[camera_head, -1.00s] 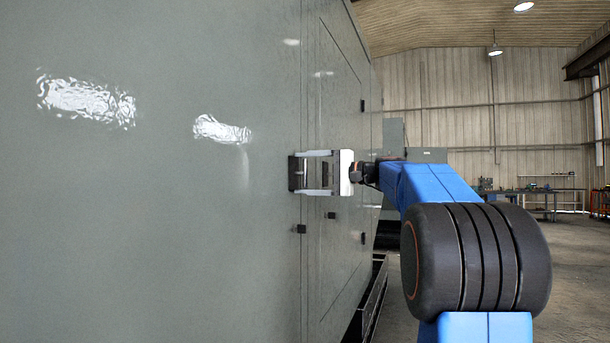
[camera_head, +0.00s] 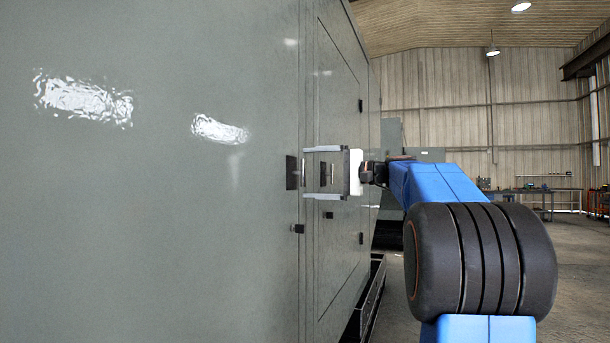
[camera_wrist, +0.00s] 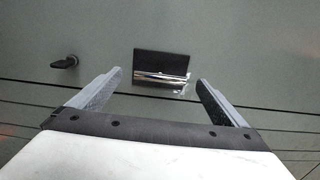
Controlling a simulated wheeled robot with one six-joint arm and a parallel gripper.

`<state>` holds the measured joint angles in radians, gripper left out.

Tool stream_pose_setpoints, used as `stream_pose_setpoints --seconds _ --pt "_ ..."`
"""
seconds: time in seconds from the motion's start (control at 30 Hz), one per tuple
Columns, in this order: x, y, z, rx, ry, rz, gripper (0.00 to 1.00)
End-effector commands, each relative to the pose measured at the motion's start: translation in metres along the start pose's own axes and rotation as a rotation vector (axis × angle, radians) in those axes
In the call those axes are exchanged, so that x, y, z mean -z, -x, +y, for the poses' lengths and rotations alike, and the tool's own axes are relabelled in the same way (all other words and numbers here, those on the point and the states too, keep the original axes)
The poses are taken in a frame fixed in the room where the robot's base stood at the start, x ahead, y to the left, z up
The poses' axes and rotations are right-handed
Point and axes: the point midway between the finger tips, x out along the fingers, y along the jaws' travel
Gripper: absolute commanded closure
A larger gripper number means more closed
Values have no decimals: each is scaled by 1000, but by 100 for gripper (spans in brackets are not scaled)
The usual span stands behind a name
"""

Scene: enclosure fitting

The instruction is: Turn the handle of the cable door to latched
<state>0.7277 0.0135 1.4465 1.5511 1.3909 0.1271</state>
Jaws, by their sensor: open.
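A dark rectangular plate with a bright metal bar handle (camera_wrist: 162,77) is on the grey enclosure face, ahead of my fingertips in the wrist view. The bar runs across the picture along the plate's lower part. In the head view the plate (camera_head: 291,172) shows edge-on, left of the door seams. My gripper (camera_head: 306,173) is open, with one finger above and one below the handle's height. In the wrist view my gripper (camera_wrist: 159,78) has its fingers on either side of the plate, apart from it, with nothing between them. Which door this handle belongs to is unclear.
A small black knob (camera_wrist: 64,62) is left of the plate in the wrist view; a black knob (camera_head: 298,229) shows below the plate in the head view. Another dark fitting (camera_head: 326,173) sits on the inset panel. The floor (camera_head: 580,250) at right is open.

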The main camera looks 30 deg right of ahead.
Motion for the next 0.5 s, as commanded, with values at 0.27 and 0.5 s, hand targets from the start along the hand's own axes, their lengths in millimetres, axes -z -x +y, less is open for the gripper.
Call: stream_pose_setpoints --seconds 0.27,0.5 --pt "2 49 1 0 -1 4 4" --pt "2 90 1 -1 -1 4 4"
